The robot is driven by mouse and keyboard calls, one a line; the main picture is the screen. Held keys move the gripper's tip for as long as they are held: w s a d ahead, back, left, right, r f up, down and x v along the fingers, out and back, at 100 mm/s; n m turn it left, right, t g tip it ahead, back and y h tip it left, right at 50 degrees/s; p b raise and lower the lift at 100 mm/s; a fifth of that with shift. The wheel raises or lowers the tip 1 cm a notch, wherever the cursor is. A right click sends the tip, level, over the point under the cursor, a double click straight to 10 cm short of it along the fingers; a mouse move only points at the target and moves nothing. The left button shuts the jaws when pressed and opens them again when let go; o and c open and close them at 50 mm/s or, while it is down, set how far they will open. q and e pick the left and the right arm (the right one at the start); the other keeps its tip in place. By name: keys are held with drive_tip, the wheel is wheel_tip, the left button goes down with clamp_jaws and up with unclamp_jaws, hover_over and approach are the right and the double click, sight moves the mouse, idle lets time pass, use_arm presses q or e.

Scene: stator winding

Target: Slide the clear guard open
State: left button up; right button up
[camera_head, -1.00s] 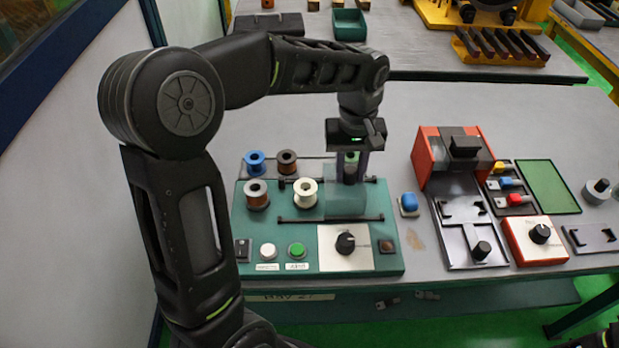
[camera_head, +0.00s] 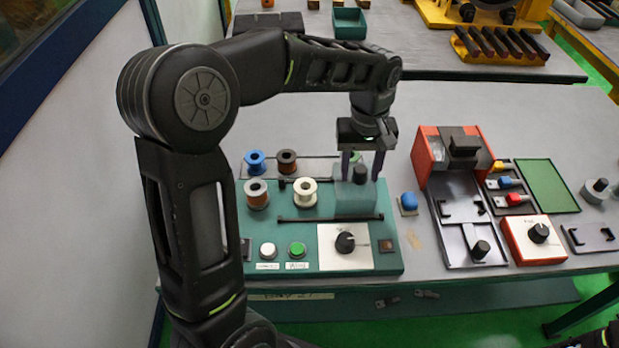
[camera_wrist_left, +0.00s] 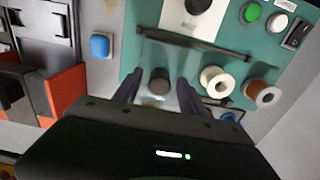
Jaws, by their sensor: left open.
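The clear guard (camera_head: 350,204) is a see-through box on the right part of the green winding panel (camera_head: 262,225), between two dark rails. A dark round knob (camera_head: 360,174) stands on top of it. My left gripper (camera_head: 362,176) is open, with its two fingers on either side of the knob. In the left wrist view the knob (camera_wrist_left: 159,82) shows between the spread fingers (camera_wrist_left: 158,92), with a gap on each side. The guard (camera_wrist_left: 165,55) is faint there.
Several wire spools, such as a white one (camera_head: 304,192), stand left of the guard. The front of the panel has a white button (camera_head: 267,250), a green button (camera_head: 297,249) and a dial (camera_head: 345,242). A blue block (camera_head: 409,202) and a red-orange machine (camera_head: 437,165) stand to the right.

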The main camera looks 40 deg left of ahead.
use_arm(q)
drive_tip(key=shift+r+p, duration=2.2)
drive_tip(key=shift+r, duration=0.8)
